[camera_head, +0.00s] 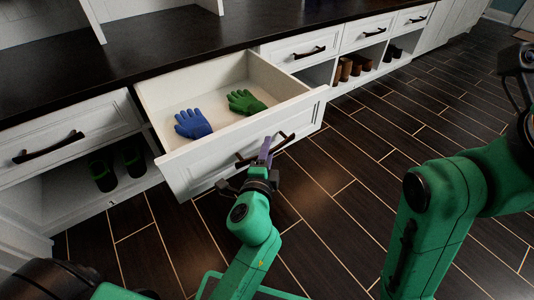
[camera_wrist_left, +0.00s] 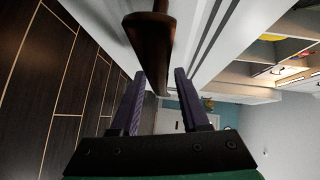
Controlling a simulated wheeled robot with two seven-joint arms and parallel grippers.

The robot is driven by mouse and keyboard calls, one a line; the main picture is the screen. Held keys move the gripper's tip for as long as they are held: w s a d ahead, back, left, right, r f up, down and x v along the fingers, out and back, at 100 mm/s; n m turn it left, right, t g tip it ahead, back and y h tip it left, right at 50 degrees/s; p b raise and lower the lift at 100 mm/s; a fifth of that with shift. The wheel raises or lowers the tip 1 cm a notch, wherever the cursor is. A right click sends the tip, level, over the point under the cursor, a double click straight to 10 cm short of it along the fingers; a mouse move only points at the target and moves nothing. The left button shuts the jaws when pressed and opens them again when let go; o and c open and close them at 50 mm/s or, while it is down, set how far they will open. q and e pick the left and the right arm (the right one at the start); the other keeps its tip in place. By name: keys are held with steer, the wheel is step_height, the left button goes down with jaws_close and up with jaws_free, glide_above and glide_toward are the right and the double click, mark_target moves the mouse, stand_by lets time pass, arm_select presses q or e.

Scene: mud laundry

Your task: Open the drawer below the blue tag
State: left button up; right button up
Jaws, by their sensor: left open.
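The white drawer (camera_head: 230,150) is pulled well out of the cabinet, and its inside shows. A blue glove (camera_head: 193,124) and a green glove (camera_head: 245,102) lie in it. Its dark bar handle (camera_head: 246,158) is on the front panel. My left gripper (camera_head: 266,148) is at this handle. In the left wrist view, my left gripper (camera_wrist_left: 160,72) is open, and the handle (camera_wrist_left: 150,35) comes down between its fingers in the picture; I cannot tell whether they touch it. No blue tag can be made out. My right arm is at the right; its gripper does not show.
A dark countertop (camera_head: 180,45) runs above the drawers. A shut drawer (camera_head: 60,137) is at the left, with dark boots (camera_head: 103,174) below it. Another shut drawer (camera_head: 300,50) is to the right, with brown boots (camera_head: 345,70) nearby. The dark floor (camera_head: 340,190) in front looks clear.

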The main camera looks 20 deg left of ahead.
arm_select(q)
steer(key=s+d+r, duration=0.1)
steer(key=s, duration=1)
steer(key=shift+s+r+b, duration=0.35)
steer(key=shift+s, duration=0.05)
